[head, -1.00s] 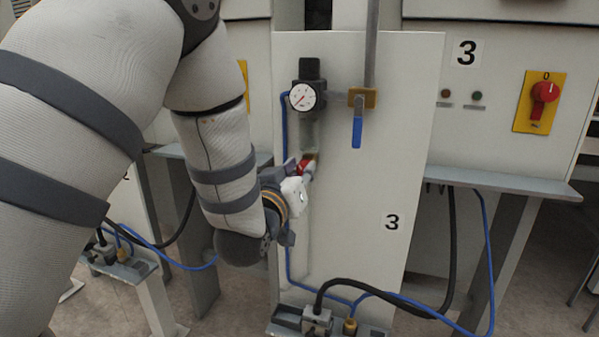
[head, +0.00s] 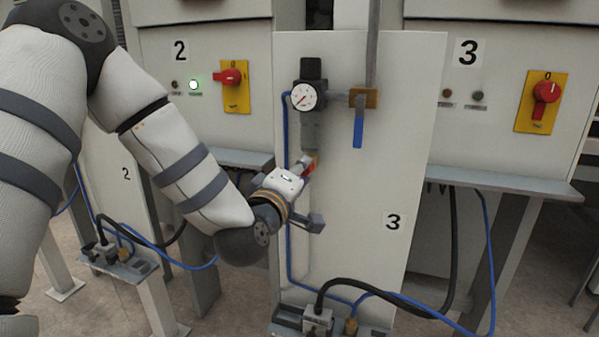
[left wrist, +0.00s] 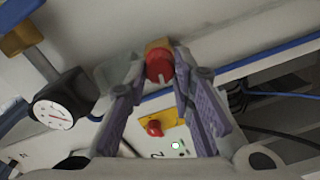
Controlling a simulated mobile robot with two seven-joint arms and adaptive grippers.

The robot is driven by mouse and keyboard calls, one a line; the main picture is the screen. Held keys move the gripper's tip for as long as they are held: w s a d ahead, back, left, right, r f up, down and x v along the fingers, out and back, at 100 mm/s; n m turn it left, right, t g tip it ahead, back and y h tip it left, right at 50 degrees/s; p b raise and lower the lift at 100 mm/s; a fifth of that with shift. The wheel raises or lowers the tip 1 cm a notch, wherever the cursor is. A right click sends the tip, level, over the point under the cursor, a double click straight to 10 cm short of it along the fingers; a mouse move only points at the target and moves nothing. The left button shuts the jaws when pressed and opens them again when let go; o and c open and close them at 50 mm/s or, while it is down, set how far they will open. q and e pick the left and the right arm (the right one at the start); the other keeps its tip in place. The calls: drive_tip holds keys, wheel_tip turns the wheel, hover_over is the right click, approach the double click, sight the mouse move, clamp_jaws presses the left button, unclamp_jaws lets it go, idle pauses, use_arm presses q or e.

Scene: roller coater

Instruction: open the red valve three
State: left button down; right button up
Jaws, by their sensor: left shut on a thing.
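The red valve (head: 311,168) sits on the pipe below the pressure gauge (head: 304,96), on the white panel marked 3 (head: 392,222). Its handle is mostly hidden by my left gripper (head: 306,168) in the head view. In the left wrist view the red valve (left wrist: 158,67) lies between the fingertips of my left gripper (left wrist: 156,75), which is shut on it. The gauge also shows there (left wrist: 55,115), at the left. My right gripper is in neither view.
A blue-handled lever (head: 358,128) hangs right of the gauge. A red switch on a yellow plate (head: 541,102) is on cabinet 3, another (head: 233,85) on cabinet 2 beside a lit green lamp (head: 195,86). Blue and black hoses run below the panel.

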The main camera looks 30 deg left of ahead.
use_arm(q)
drive_tip(key=shift+n, duration=1)
drive_tip(key=shift+r, duration=0.1)
drive_tip(key=c, duration=1.4)
unclamp_jaws()
drive_tip(key=shift+w, duration=0.15)
drive_tip(key=shift+o, duration=0.2)
